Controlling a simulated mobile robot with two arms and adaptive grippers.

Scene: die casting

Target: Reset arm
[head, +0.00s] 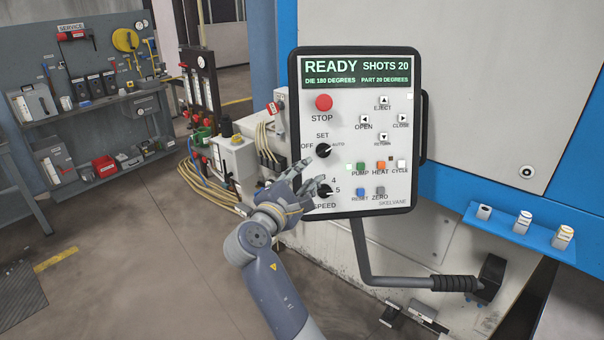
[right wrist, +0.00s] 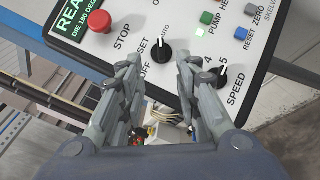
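The control panel (head: 340,205) stands upright at centre on a bent arm. Its screen (head: 357,71) reads READY, SHOTS 20, DIE 180 DEGREES, PART 20 DEGREES. My right gripper (head: 319,180) is in front of its lower left part, beside the speed knob (head: 324,192) and below the mode knob (head: 323,150), whose mark seems to face AUTO. In the right wrist view the gripper (right wrist: 158,68) has its fingers apart with nothing between them; the mode knob (right wrist: 162,55) shows just beyond. Contact with the panel cannot be told. My left gripper is not in view.
A red stop button (head: 323,102) and several small buttons are on the panel. A blue shelf (head: 505,232) with small cups is at right. Hoses and a white pump unit (head: 235,160) stand left; the floor at front left is clear.

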